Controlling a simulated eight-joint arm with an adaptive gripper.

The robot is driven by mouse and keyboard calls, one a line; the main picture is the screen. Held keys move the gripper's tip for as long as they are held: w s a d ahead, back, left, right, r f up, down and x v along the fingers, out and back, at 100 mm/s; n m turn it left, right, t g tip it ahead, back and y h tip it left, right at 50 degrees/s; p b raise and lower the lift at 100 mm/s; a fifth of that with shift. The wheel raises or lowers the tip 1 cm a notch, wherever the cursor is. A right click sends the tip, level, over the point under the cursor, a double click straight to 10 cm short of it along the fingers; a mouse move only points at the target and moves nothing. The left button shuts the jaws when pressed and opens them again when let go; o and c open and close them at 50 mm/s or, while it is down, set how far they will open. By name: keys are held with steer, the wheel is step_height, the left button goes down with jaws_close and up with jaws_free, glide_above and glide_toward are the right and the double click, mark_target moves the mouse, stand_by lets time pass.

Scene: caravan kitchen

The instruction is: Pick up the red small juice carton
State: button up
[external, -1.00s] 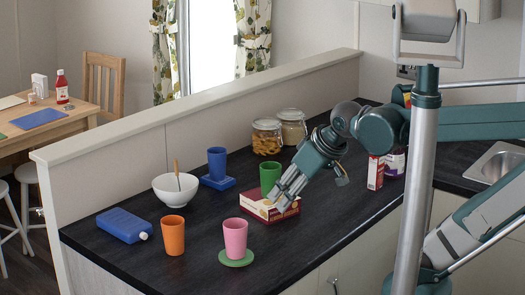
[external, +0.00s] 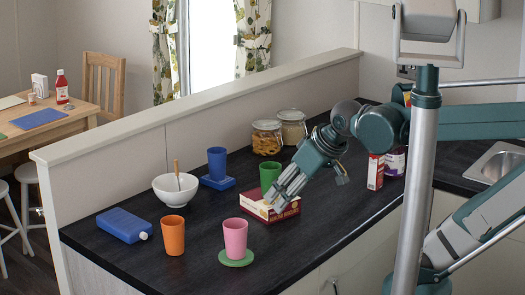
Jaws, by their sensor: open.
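The red small juice carton (external: 375,172), red with a white panel, stands upright on the dark counter, to the right of my gripper and below my forearm in the picture. My gripper (external: 277,208) is open and points down to the left. Its fingers overlap a red and cream flat box (external: 255,206) lying on the counter; I cannot tell whether they touch it. The carton is apart from the fingers.
A green cup (external: 269,176) stands behind the flat box. A pink cup (external: 235,238) on a green coaster, an orange cup (external: 173,235), a white bowl (external: 174,194) and a blue carton (external: 124,225) are to the left. A dark jar (external: 395,162) stands beside the juice carton.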

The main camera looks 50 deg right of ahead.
steer(key=shift+r, duration=2.25)
steer(key=m+g+h+p, duration=0.4)
steer(key=m+g+p, duration=0.3)
steer(key=m+p, duration=0.9)
glide_above(377, 159)
steer(key=w+d+b, duration=0.2)
steer(key=shift+s+r+m, duration=0.15)
steer(key=shift+s+m, duration=0.1)
steer(key=shift+m, duration=0.95)
steer(key=shift+h, duration=0.3)
step_height(377, 159, down, 4)
steer(key=shift+a+f+b, duration=0.1)
steer(key=shift+f+b, duration=0.15)
steer(key=shift+b, duration=0.05)
steer(key=shift+f, duration=0.65)
steer(key=shift+f, duration=0.1)
steer(key=shift+x, duration=1.2)
steer(key=shift+f, duration=0.1)
